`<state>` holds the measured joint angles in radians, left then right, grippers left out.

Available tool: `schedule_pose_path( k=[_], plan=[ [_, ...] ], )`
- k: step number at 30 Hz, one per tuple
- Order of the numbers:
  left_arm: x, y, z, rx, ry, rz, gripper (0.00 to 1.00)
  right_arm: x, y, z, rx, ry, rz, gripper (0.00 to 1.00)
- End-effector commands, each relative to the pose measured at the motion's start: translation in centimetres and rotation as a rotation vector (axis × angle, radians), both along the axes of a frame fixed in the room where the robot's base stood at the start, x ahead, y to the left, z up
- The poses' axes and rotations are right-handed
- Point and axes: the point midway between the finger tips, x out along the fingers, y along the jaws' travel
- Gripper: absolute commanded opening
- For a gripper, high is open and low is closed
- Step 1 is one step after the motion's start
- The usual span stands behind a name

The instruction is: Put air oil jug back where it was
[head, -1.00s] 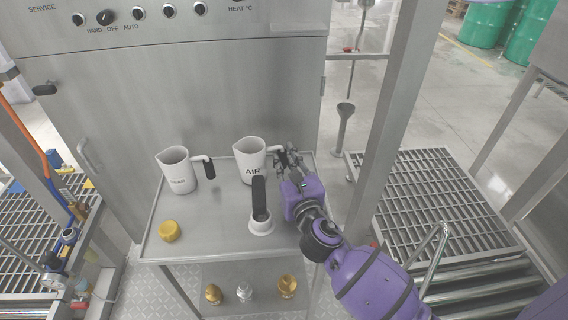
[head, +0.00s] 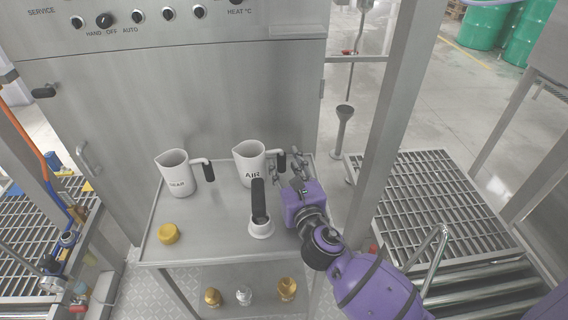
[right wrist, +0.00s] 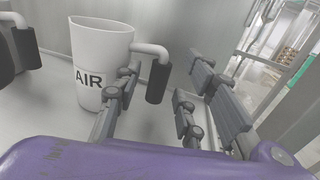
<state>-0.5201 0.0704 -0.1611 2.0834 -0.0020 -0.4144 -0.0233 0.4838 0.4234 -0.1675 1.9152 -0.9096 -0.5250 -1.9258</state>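The air oil jug (head: 248,165) is white, marked AIR, with a black-gripped handle on its right. It stands upright on the steel table (head: 212,232), at the back right. My right gripper (head: 291,164) is just right of the handle. In the right wrist view the jug (right wrist: 98,62) stands upright, and the open fingers (right wrist: 172,95) are apart. The handle's black grip (right wrist: 158,82) shows near the left finger, and nothing is held between the fingers. Whether that finger touches the handle is hard to tell. My left gripper is not in view.
A white GEAR jug (head: 176,174) stands left of the air jug. A yellow cap (head: 168,234) and a white piece with an upright black handle (head: 259,212) are nearer the front. A steel post (head: 395,125) rises right of the table. The table's middle is clear.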

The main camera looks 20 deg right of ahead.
Motion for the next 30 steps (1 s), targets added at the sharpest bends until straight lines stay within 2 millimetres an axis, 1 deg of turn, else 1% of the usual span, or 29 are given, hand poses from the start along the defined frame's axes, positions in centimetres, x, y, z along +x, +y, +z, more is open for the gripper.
schedule_pose_path(
  k=[1, 9, 12, 15, 18, 21, 30],
  plan=[
    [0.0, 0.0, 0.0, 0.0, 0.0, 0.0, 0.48, -1.0, 0.1, -0.2, 0.0, 0.004, 0.0, 0.37],
    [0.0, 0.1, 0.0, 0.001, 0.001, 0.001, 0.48, -6.9, 0.5, -0.2, 0.001, 0.004, -0.001, 0.37],
    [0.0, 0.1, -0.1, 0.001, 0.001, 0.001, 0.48, -8.6, 0.7, -0.1, 0.002, 0.004, -0.001, 0.37],
    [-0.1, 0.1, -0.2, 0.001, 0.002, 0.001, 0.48, -9.9, 0.8, -0.1, 0.002, 0.003, -0.001, 0.37],
    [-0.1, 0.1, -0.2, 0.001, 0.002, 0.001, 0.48, -10.6, 0.9, 0.0, 0.002, 0.002, -0.001, 0.37],
    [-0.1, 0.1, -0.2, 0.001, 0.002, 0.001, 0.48, -10.9, 0.9, 0.0, 0.001, 0.001, -0.001, 0.37],
    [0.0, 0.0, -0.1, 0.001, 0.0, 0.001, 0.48, -10.9, 0.9, 0.0, 0.001, 0.001, -0.001, 0.37]
  ],
)
